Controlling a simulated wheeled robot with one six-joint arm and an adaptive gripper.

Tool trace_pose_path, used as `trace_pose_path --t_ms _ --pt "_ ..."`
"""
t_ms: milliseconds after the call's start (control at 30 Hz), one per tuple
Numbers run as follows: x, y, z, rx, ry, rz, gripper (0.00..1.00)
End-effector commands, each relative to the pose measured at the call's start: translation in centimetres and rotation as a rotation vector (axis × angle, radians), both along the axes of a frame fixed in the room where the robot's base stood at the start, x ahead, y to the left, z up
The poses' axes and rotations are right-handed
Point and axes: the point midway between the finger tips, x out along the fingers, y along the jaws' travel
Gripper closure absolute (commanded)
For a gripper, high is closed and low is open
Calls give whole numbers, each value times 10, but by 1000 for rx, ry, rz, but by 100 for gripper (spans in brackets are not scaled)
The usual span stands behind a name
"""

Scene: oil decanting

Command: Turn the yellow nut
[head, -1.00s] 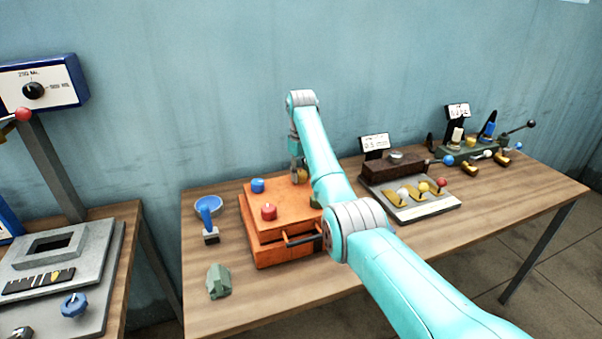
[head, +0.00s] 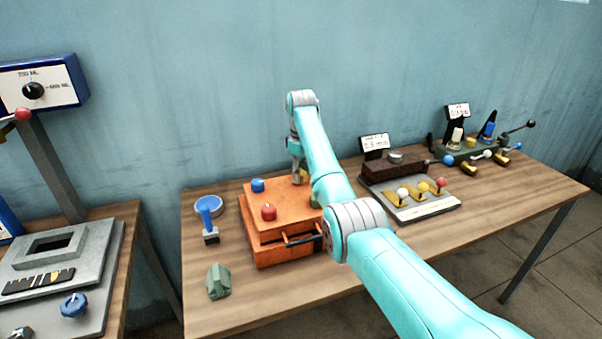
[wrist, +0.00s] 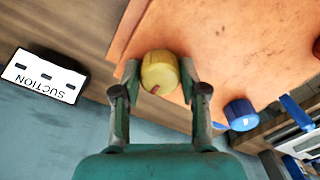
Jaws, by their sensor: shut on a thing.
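The yellow nut (wrist: 159,72) is a round yellow knob with a small red mark, on top of the orange box (head: 283,219). In the wrist view my gripper (wrist: 160,80) has one finger on each side of the nut and is shut on it. In the head view my gripper (head: 300,173) points down at the back of the box, and my arm hides much of the nut.
A blue knob (head: 257,185) and a red knob (head: 268,212) stand on the same box, left of my gripper. A sign reading SUCTION (wrist: 45,76) shows in the wrist view. A green block (head: 218,281) lies on the table at front left.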

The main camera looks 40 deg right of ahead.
Motion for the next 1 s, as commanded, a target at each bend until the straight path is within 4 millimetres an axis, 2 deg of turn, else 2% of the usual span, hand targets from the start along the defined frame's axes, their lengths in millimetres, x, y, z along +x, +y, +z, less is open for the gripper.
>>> trace_pose_path --t_ms 67,100,167,633,1000 --pt "0 0 -1 1 1 1 92" --pt "0 0 -1 1 1 1 47" --pt "0 0 -1 1 1 0 32" --pt "0 0 0 0 0 -47 32" --pt "0 0 0 0 0 -371 32"
